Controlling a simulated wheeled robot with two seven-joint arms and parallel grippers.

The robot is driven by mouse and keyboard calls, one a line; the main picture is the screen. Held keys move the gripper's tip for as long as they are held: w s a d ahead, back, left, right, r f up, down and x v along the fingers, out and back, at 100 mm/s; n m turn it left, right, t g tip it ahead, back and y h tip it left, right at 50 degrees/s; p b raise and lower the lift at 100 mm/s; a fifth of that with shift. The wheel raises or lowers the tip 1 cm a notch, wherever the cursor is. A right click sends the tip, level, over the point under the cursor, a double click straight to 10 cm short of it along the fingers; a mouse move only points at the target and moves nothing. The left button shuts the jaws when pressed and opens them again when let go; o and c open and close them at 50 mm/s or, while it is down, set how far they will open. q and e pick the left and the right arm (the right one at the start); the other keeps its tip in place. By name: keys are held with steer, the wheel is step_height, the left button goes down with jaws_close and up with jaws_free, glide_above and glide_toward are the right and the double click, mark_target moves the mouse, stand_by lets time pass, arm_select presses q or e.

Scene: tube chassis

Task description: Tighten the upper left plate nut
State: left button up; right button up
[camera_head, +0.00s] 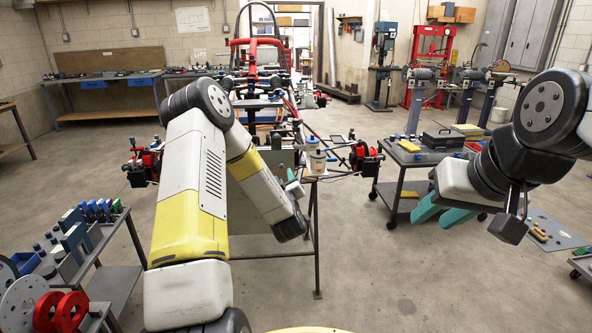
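The tube chassis (268,43) with red tubes stands in the middle, on a metal stand. A grey upright plate (256,158) shows at its near end, partly behind my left arm. The upper left plate nut cannot be made out; it is too small or hidden by the arm. My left gripper (292,184) is in front of the plate, with its teal fingers mostly hidden behind the wrist. I cannot tell whether it touches anything. My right gripper (436,208) hangs at the right, clear of the chassis, with its teal fingers apart and nothing between them.
A grey cart (402,158) with a black case (443,138) stands right of the chassis. A tool table (112,280) with red discs (62,312) is at the lower left. Small jars (317,160) stand beside the plate. Floor between chassis and cart is clear.

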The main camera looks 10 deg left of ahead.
mark_target(282, 168)
arm_select(q)
steer(key=x, duration=0.6)
steer(key=shift+w, duration=0.1)
steer(key=shift+c, duration=0.5)
jaws_close()
